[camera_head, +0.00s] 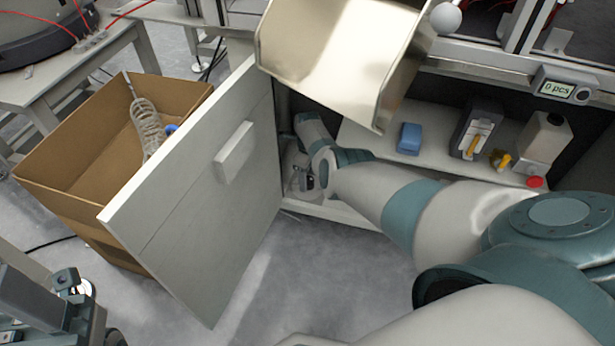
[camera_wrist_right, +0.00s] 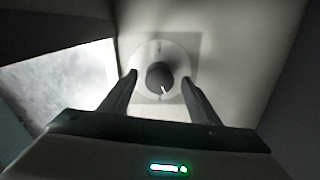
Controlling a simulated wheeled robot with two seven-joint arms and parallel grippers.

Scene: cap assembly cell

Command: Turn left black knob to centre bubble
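A black knob (camera_wrist_right: 159,75) with a white mark on its lower edge sits on a pale round plate in the right wrist view. My right gripper (camera_wrist_right: 159,80) is open, with one finger on each side of the knob and a visible gap on both sides. How deep the fingertips reach relative to the knob is hard to tell. In the head view my right arm reaches into the open cabinet, and its gripper (camera_head: 303,180) is small and partly hidden there. No bubble and no second knob can be made out.
The open cabinet door (camera_head: 205,200) stands left of my right arm. A metal chute (camera_head: 335,50) hangs above. A cardboard box (camera_head: 75,180) with a coiled hose is at left. A shelf (camera_head: 380,140) holds a blue block (camera_head: 409,138) and a white bottle (camera_head: 543,140).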

